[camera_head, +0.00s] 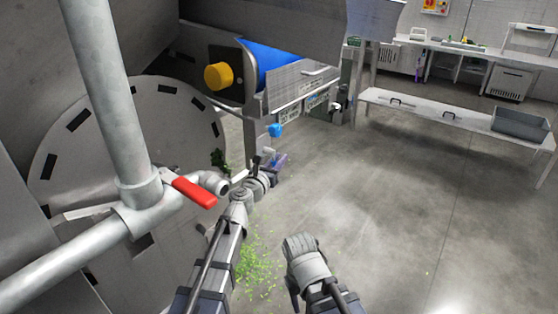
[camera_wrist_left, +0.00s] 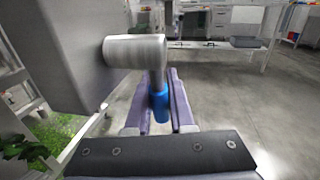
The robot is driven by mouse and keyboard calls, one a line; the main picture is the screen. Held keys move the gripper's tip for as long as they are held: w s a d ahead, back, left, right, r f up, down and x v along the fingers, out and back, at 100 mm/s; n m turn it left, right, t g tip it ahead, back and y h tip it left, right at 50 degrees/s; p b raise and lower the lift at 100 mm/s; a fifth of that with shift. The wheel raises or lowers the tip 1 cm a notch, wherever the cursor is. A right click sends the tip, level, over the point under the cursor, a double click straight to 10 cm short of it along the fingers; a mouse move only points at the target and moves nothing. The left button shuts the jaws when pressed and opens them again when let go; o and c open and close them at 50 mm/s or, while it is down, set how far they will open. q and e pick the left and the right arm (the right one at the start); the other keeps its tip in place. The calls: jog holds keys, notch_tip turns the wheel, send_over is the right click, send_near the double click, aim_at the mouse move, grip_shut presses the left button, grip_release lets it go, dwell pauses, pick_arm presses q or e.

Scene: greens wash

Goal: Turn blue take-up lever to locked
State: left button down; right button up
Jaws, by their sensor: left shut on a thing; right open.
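The take-up lever shows in the left wrist view as a short metal arm hanging from a grey round hub (camera_wrist_left: 135,50), with a blue grip (camera_wrist_left: 159,102) at its lower end. My left gripper (camera_wrist_left: 159,92) has its purple fingers on both sides of the blue grip and is shut on it. In the head view my left gripper (camera_head: 276,163) is beside the machine's lower side, and the grip between its fingers is mostly hidden. My right gripper (camera_head: 300,246) is open and empty above the floor, lower and to the right; its fingertips are hard to make out.
A blue knob (camera_head: 275,130) sits just above my left gripper. A red-handled valve (camera_head: 195,192) on grey pipes stands close on the left. A yellow knob (camera_head: 217,76) is on the machine. Green scraps (camera_head: 258,268) lie on the floor. Open floor lies right, before a bench (camera_head: 450,117).

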dwell(0.8)
pick_arm(q)
jog(key=shift+w+d+r+n+t+h+b, duration=0.2)
jog(key=shift+w+r+n+t+h+b, duration=0.25)
jog(key=shift+t+b, duration=0.85)
jog(key=shift+w+d+r+n+t+h+b, duration=0.15)
jog(key=shift+r+t+b, duration=0.6)
jog(key=shift+b, duration=1)
jog(key=shift+w+d+r+n+t+h+b, duration=0.25)
jog(key=shift+r+n+t+h+b, duration=0.15)
jog(key=shift+t+b, duration=0.95)
jog(key=shift+r, duration=0.1)
jog(key=c, duration=0.8)
grip_release()
